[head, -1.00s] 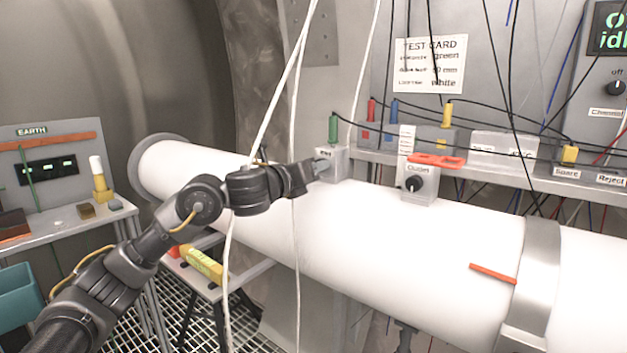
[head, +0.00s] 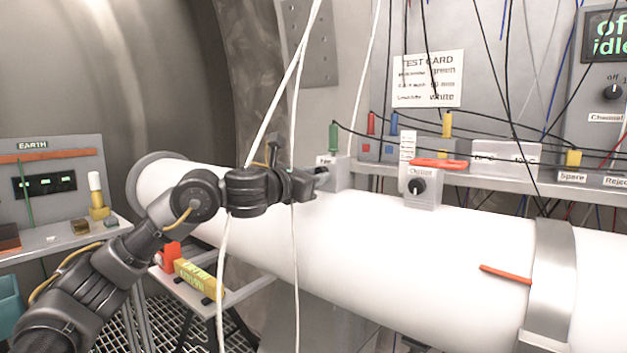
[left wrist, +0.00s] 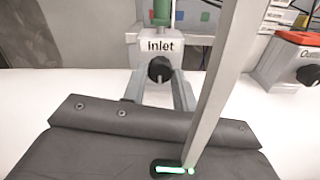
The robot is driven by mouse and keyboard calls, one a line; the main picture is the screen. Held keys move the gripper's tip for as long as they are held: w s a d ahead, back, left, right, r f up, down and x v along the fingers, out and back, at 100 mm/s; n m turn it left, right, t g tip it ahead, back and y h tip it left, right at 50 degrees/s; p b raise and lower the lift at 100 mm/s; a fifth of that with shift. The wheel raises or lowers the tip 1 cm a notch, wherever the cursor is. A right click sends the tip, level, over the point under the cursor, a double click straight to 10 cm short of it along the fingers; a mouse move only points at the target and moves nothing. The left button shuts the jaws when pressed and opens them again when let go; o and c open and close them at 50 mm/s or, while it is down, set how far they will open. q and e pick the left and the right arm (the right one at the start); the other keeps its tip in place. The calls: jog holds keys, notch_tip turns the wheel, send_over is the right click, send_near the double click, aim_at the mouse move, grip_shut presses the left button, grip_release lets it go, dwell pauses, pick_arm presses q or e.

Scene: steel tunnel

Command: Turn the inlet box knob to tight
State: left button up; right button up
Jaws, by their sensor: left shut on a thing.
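The inlet box (head: 343,173) is a small pale box on top of the white pipe, with a green plug in its top. Its label reads "Inlet" in the left wrist view, and its black round knob (left wrist: 160,69) is on the front face. My left gripper (head: 322,175) reaches the box from the left. In the left wrist view its two grey fingers (left wrist: 160,88) lie on either side of the knob, shut on it. I cannot make out the knob's pointer or any tight mark. My right gripper is not in view.
The outlet box (head: 423,190), with a black knob and a red bar above, stands to the right on the pipe (head: 400,250). White cables (head: 296,180) hang across my left arm, and a pale strip crosses the left wrist view. A shelf with plugs runs behind.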

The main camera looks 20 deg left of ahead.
pick_arm(q)
jog(key=shift+f, duration=0.1)
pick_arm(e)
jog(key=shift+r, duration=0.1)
pick_arm(q)
jog(key=o, duration=1)
jog(key=shift+c, duration=0.2)
jog(key=v, duration=1)
jog(key=shift+s, duration=0.35)
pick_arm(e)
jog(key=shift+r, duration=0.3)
pick_arm(q)
jog(key=shift+a, duration=0.1)
